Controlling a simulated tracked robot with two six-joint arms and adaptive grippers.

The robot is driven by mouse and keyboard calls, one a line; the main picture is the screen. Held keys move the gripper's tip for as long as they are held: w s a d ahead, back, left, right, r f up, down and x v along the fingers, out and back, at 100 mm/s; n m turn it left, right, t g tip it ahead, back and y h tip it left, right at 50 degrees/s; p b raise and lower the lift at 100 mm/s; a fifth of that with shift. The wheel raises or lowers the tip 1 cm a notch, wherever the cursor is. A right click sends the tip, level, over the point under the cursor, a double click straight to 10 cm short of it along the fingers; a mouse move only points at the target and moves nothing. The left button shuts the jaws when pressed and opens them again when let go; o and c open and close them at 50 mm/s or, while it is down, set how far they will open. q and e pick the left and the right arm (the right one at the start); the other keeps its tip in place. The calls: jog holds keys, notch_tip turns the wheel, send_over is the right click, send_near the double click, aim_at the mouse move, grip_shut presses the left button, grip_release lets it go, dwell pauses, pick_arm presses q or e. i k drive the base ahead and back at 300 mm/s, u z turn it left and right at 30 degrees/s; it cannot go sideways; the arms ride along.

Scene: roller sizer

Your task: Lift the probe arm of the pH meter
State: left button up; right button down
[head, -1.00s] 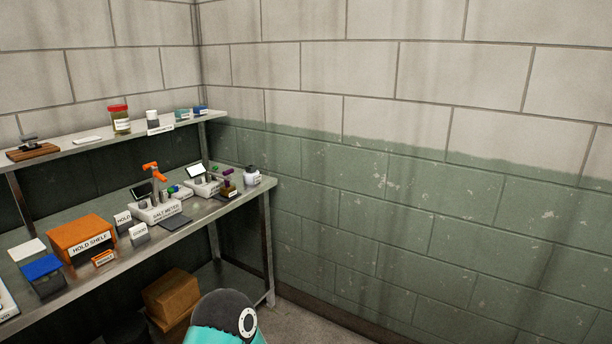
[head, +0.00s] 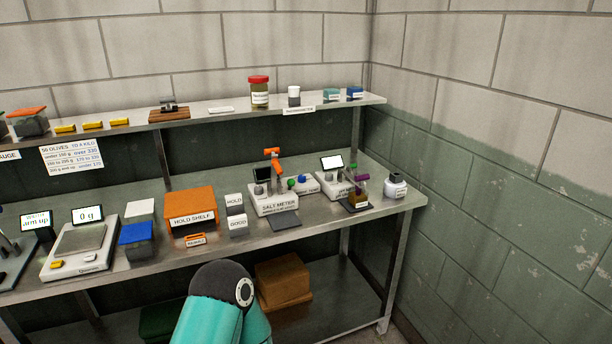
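A white bench meter (head: 334,184) with a lit tilted screen (head: 331,162) stands near the right end of the steel bench; its label is too small to read, and it may be the pH meter. A small dark stand (head: 357,200) with purple and green parts is at its front right and partly covers it. I cannot make out its probe arm clearly. Left of it is a white meter labelled SALT METER (head: 274,200) with a raised orange arm (head: 273,160) and a dark screen. Neither of my grippers is in view; only a teal arm link of mine shows at the bottom.
A white bottle (head: 395,186) stands at the bench's right end, and a dark mat (head: 285,222) lies before the salt meter. Left are an orange HOLD SHELF box (head: 190,211) and a scale (head: 80,241). An upper shelf (head: 215,113) runs behind.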

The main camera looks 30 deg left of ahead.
aim_at(352, 181)
jog(key=u, duration=0.4)
jog(key=i, duration=0.95)
jog(key=u, duration=0.55)
jog(key=k, duration=0.9)
jog(key=u, duration=0.2)
jog(key=i, duration=0.9)
jog(key=z, duration=0.1)
